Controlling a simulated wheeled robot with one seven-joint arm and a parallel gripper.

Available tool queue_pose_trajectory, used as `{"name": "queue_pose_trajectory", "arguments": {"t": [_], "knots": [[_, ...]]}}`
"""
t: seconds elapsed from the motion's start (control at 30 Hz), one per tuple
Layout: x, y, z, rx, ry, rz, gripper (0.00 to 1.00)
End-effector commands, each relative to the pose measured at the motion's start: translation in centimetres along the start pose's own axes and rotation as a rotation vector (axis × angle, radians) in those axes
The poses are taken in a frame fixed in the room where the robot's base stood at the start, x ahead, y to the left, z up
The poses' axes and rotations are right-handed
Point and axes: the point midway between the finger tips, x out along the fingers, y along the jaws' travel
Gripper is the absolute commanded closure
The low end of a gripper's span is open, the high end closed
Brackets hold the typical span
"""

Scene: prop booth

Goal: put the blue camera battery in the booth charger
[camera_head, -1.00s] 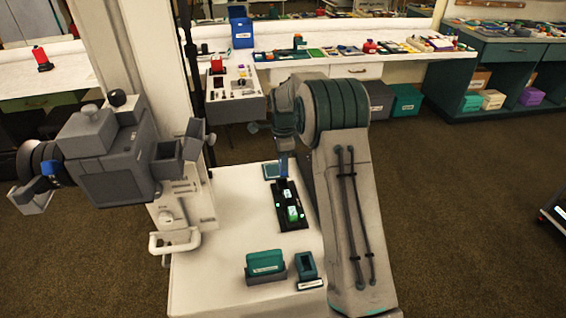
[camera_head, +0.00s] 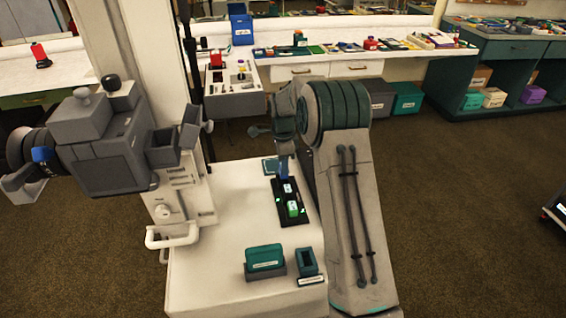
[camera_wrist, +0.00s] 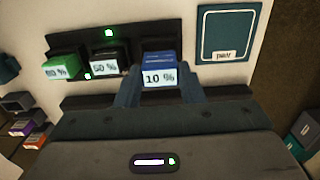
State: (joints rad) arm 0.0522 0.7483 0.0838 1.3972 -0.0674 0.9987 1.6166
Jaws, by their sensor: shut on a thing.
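The blue battery (camera_wrist: 158,68), labelled 10 %, is between my gripper's (camera_wrist: 158,88) two fingers in the wrist view. My gripper is shut on it. The black charger (camera_wrist: 124,60) lies behind it, and the battery lines up with its right-hand end. I cannot tell whether it is fully seated. A green battery (camera_wrist: 62,68) marked 80 % and a dark battery (camera_wrist: 108,62) marked 50 % sit in the charger to the left. In the head view the charger (camera_head: 305,217) lies on the white cart top, with my gripper (camera_head: 283,168) at its far end.
A teal square tray (camera_wrist: 228,35) lies right of the charger. A teal block in a grey holder (camera_head: 264,258) and a small teal bin (camera_head: 306,262) stand near the cart's front. A grey camera (camera_head: 105,150) stands at the left. The cart top (camera_head: 220,225) is bare left of the charger.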

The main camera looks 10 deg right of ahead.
Motion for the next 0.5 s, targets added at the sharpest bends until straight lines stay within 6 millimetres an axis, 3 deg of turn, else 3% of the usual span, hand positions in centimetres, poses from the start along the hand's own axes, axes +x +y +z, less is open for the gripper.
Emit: {"name": "queue_pose_trajectory", "arguments": {"t": [0.5], "knots": [[0.33, 0.0, 0.12, 0.001, 0.0, 0.0, 0.89]]}}
